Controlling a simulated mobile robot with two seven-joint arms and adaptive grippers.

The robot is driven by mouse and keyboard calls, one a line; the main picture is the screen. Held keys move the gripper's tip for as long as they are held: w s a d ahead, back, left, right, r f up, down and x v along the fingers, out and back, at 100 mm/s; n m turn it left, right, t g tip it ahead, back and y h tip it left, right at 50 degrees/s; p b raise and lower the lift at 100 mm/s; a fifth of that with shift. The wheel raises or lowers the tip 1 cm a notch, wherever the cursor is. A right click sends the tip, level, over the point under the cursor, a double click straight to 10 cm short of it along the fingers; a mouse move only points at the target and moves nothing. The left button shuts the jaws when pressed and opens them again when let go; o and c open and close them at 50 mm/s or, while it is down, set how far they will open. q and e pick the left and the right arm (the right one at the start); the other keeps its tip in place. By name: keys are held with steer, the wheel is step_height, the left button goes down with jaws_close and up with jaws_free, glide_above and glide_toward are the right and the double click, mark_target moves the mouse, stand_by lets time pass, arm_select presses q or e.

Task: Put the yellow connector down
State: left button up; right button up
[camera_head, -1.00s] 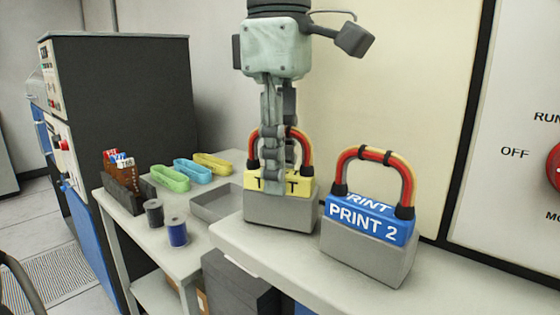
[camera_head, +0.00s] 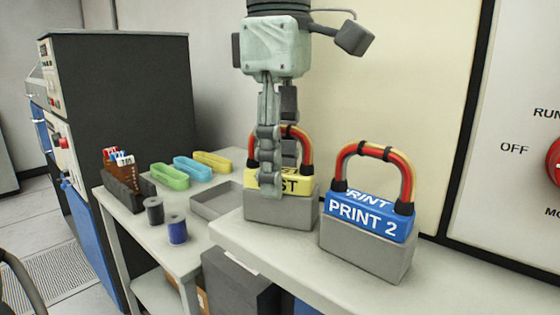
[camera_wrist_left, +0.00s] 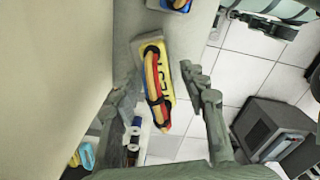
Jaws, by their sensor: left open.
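The yellow connector (camera_head: 304,184) sits upright on a grey block (camera_head: 282,212) at the near left end of the shelf. It has a red, yellow and black cable handle, and its label is partly hidden by my finger. My left gripper (camera_head: 279,172) points down at it, open, with one finger in front of the handle and one behind. In the left wrist view the yellow connector (camera_wrist_left: 166,72) lies between the spread fingers, with a gap on each side. My right gripper is not in view.
The blue PRINT 2 connector (camera_head: 367,222) stands on its own grey block close on the right. A shallow grey tray (camera_head: 205,207), two spools and green, blue and yellow loops (camera_head: 212,162) are on the lower table at left. A cream panel rises behind.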

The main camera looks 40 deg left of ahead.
arm_select(q)
step_height(320, 180, up, 12)
steer(key=shift+s+r, duration=0.1)
steer(key=shift+r, duration=0.05)
stand_by(0.3)
stand_by(0.4)
